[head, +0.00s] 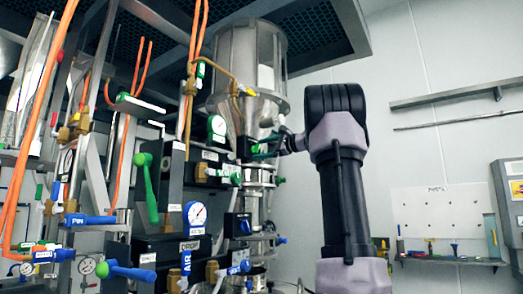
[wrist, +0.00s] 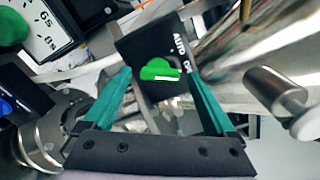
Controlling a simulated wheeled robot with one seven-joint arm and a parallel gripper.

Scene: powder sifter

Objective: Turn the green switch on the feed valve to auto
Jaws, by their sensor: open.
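The green switch (wrist: 160,71) sits on a dark box (wrist: 140,45) in the wrist view, with a white mark on the knob. White lettering beside it reads "AUTO", and a second word is partly hidden by the right finger. My gripper (wrist: 158,75) is open, with its teal fingers on either side of the switch in the picture. I cannot tell whether either finger touches the knob. The switch is not clearly visible there.
A metal knob (wrist: 305,122) stands at right. In the head view, orange hoses, a green lever (head: 147,185) and gauges crowd the left. A tool shelf (head: 450,259) is at far right.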

